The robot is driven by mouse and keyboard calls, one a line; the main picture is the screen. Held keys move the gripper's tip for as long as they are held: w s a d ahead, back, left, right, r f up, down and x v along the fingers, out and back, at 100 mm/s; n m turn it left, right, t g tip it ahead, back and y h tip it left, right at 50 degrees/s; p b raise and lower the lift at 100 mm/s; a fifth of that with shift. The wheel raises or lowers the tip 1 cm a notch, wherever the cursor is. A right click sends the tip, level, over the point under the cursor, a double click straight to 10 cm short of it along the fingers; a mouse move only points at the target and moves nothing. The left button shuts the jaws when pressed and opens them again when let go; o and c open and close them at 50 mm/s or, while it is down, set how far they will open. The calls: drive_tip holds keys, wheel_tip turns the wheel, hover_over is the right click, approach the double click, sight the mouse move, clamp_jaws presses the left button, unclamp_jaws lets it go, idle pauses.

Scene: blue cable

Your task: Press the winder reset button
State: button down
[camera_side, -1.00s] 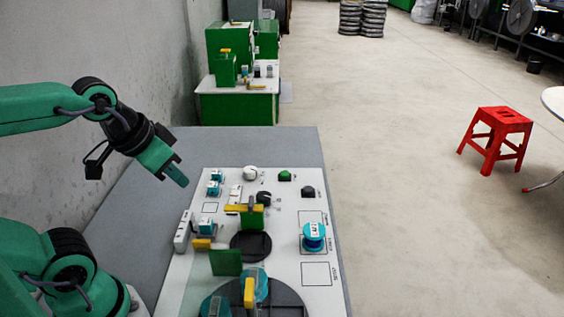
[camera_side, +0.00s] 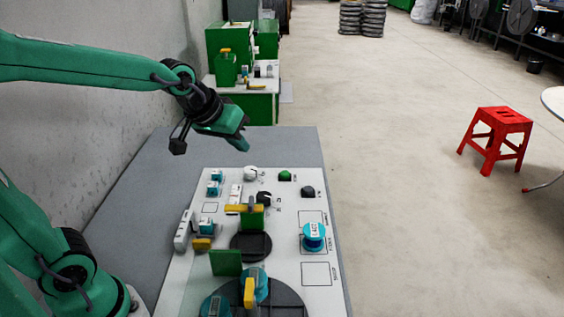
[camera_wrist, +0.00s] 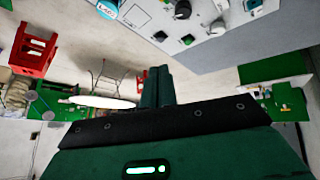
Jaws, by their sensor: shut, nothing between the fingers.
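My gripper (camera_side: 238,144) is shut and empty. It hangs in the air above the far end of the white panel (camera_side: 215,285), apart from it. Near that end of the panel are a green button (camera_side: 285,175) and a black button (camera_side: 308,191). I cannot tell which one is the winder reset, as the labels are too small to read. In the wrist view my closed fingers (camera_wrist: 157,87) point toward the panel's edge. The green button (camera_wrist: 188,40) and the black button (camera_wrist: 160,36) show beyond them.
A white knob (camera_side: 250,173) and a black knob (camera_side: 264,199) stand left of the buttons. A blue spool (camera_side: 314,237) and a yellow-topped green part (camera_side: 251,214) stand nearer. The grey table (camera_side: 150,215) is bare on the left. A red stool (camera_side: 495,140) is far off.

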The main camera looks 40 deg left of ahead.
drive_tip(key=w+f+n, duration=0.2)
drive_tip(key=w+f, duration=0.2)
drive_tip(key=w, duration=0.8)
drive_tip(key=n+t, duration=0.2)
drive_tip(key=n, duration=0.1)
hover_over(306, 191)
wheel_tip(306, 191, down, 9)
drive_tip(key=shift+w+a, duration=0.15)
drive_tip(key=shift+f, duration=0.2)
drive_tip(key=shift+f, duration=4.2)
drive_tip(key=shift+f, duration=0.25)
drive_tip(key=shift+f, duration=0.2)
